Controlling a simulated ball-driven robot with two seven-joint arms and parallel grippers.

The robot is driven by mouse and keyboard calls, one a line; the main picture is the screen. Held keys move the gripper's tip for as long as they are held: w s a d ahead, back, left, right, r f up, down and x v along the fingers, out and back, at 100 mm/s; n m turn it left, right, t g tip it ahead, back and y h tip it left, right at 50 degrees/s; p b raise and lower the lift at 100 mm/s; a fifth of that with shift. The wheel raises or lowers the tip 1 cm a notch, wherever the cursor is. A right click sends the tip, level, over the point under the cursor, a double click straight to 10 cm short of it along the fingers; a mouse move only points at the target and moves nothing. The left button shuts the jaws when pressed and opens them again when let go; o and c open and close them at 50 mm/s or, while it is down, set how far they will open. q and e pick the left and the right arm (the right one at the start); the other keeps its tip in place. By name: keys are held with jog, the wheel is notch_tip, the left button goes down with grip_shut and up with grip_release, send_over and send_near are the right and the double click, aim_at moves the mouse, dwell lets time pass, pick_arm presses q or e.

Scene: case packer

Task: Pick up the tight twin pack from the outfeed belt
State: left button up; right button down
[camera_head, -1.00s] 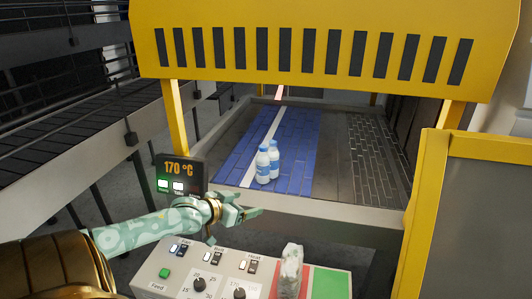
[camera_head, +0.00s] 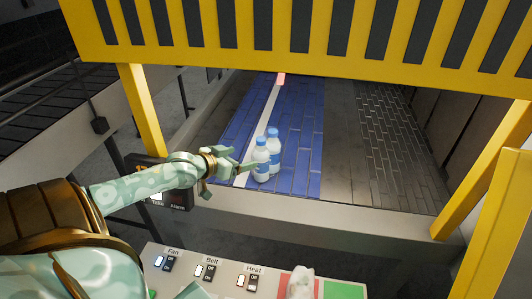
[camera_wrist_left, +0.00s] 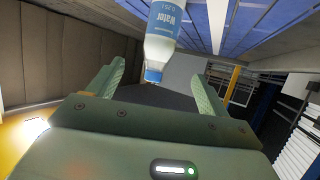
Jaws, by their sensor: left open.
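The twin pack (camera_head: 267,157) is two white water bottles with blue caps and blue labels, standing upright side by side near the front end of the blue outfeed belt (camera_head: 303,135). Any film around them is too fine to make out. My left gripper (camera_head: 232,179) is open and empty, just left of the pack, with one fingertip close to the nearer bottle. In the left wrist view one bottle (camera_wrist_left: 162,40) shows upside down, cap between and beyond the two open fingers (camera_wrist_left: 155,88). I cannot tell whether a finger touches it. My right gripper is not in view.
A yellow slatted hood (camera_head: 300,35) hangs over the belt, with a yellow post (camera_head: 143,110) at left. A grey front rail (camera_head: 330,215) edges the belt. Below is a control panel (camera_head: 205,270) with switches and a pale lumpy object (camera_head: 300,283). The dark surface right of the belt is clear.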

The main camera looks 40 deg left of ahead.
aim_at(263, 151)
pick_arm(q)
jog(key=b+x, duration=0.1)
jog(key=x, duration=1)
jog(key=shift+w+d+r, duration=0.1)
jog(key=shift+w+d, duration=0.05)
jog(key=shift+w, duration=0.15)
jog(key=shift+s, duration=0.15)
jog(key=c, duration=1.3)
jog(key=shift+r, duration=0.1)
jog(key=shift+c, duration=0.9)
jog(key=shift+r, duration=0.15)
